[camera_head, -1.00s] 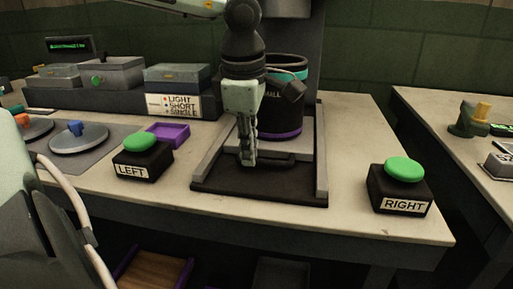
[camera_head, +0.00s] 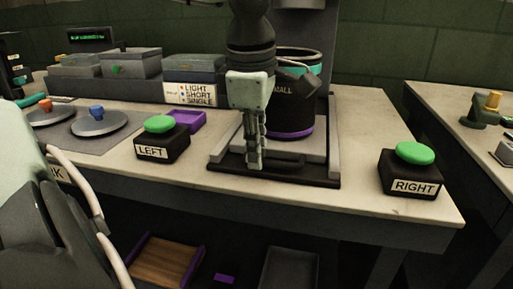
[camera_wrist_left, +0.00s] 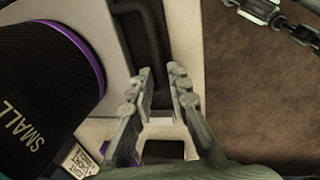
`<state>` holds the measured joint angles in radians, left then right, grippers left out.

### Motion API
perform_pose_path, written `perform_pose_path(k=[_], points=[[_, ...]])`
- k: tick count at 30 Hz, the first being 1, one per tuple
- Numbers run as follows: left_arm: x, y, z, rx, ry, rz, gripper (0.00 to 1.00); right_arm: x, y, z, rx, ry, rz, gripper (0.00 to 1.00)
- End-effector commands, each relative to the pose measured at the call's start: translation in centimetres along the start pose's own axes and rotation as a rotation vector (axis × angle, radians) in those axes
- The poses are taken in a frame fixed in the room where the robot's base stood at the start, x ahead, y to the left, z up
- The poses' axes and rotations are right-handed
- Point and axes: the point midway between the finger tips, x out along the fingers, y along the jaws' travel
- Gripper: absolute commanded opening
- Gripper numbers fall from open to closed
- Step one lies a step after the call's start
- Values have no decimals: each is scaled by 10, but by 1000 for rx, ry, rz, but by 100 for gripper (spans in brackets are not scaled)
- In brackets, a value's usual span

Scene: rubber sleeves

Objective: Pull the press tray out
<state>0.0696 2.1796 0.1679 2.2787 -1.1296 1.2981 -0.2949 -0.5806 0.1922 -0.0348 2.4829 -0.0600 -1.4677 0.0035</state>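The press tray (camera_head: 310,149) is a pale plate carrying a black drum marked SMALL (camera_head: 288,112), with a teal band and purple rings, between two grey rails. The drum also shows in the left wrist view (camera_wrist_left: 45,75). My left gripper (camera_head: 255,166) points down at the tray's front. The handle's right part shows beside the fingers in the head view. My right gripper is not in view.
A green LEFT button (camera_head: 160,125) and a green RIGHT button (camera_head: 415,153) stand on black boxes either side of the press. A purple dish (camera_head: 188,121) sits behind the LEFT button. Table front between the buttons is clear. Below are a wooden tray (camera_head: 160,262) and a grey bin (camera_head: 290,268).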

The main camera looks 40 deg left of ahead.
Motion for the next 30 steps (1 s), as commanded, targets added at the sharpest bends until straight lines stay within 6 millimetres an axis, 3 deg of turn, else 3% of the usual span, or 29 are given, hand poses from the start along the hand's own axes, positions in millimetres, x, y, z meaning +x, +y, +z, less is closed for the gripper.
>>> perform_pose_path(k=[3,14,30], points=[[0,0,0,0,0,0,31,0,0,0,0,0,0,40],[-7,1,0,-2,-1,3,31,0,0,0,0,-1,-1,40],[-107,1,0,-2,0,3,31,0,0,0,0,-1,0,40]])
